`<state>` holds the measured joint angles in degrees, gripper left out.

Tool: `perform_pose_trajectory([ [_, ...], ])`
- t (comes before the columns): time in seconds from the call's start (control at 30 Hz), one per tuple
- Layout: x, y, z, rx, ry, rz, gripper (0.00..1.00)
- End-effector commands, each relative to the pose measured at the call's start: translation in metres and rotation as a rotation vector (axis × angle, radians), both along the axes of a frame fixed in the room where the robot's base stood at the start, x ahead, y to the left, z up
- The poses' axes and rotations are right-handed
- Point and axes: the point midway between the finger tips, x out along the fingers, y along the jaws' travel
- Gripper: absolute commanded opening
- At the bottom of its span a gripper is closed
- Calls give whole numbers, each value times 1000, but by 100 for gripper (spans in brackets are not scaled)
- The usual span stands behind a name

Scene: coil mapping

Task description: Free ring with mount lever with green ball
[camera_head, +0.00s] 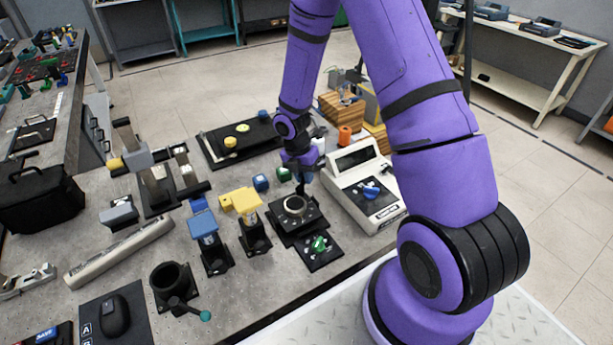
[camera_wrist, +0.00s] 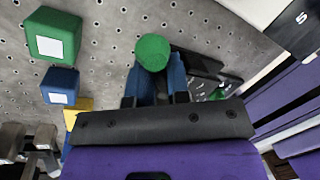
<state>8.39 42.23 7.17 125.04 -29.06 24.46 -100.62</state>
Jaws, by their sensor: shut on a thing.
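My gripper (camera_head: 299,178) points down at the back edge of a black square mount (camera_head: 313,222). A grey metal ring (camera_head: 294,204) sits on this mount in the head view. In the wrist view my gripper (camera_wrist: 155,75) is shut on the green ball (camera_wrist: 152,50), which shows between and just beyond the blue fingers. The lever's rod is hidden by the fingers, and in the head view the ball is hidden behind my gripper.
Green (camera_head: 283,174) and blue (camera_head: 260,183) cubes stand left of my gripper. A yellow-topped fixture (camera_head: 246,202) stands left of the mount. A white scale-like device (camera_head: 362,185) is close on the right. A plate with a green knob (camera_head: 319,244) lies in front.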

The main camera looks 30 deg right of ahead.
Motion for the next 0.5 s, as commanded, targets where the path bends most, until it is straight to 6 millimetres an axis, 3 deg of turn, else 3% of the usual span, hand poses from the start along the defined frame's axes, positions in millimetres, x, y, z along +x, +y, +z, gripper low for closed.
perform_pose_trajectory([
  [0.5, 3, 1, 1, 1, -3, 52, 0],
])
